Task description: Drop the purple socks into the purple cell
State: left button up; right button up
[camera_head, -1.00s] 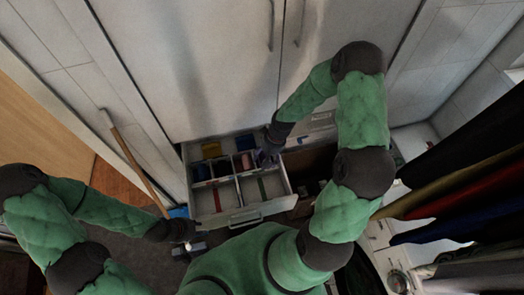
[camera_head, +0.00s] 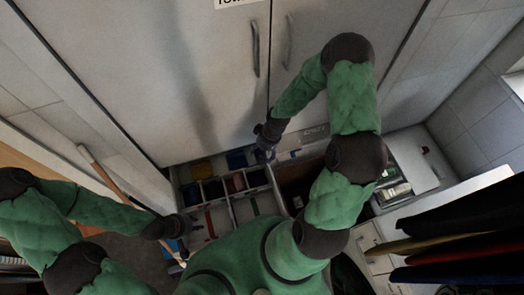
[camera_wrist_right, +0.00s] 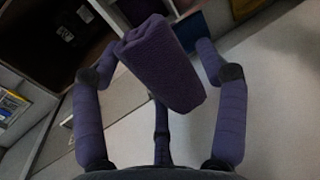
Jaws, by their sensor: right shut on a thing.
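The purple socks (camera_wrist_right: 165,62), a folded fuzzy bundle, are between the two fingers of my right gripper (camera_wrist_right: 163,72) in the right wrist view. The gripper is shut on them and holds them raised. In the head view my right gripper (camera_head: 265,151) is over the back right corner of the open drawer (camera_head: 240,208), just right of the blue cell (camera_head: 237,160). A purple surface (camera_wrist_right: 140,9) shows behind the socks in the wrist view, partly hidden by them. My left gripper (camera_head: 184,226) is low beside the drawer's left side; its fingers are unclear.
A yellow cell (camera_head: 200,168) is left of the blue one, with several filled cells in front. Tall cabinet doors (camera_head: 200,70) rise close behind the drawer. A wooden handle (camera_head: 115,180) leans at left. A dark open space (camera_head: 298,182) lies right of the drawer.

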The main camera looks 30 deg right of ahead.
jog(key=b+x, duration=0.1)
jog(key=x, duration=0.1)
jog(key=d+b+x, duration=0.1)
jog(key=b+x, duration=0.1)
jog(key=x, duration=0.1)
jog(key=shift+d+f, duration=0.15)
jog(key=o, duration=1.2)
jog(key=v, duration=1.2)
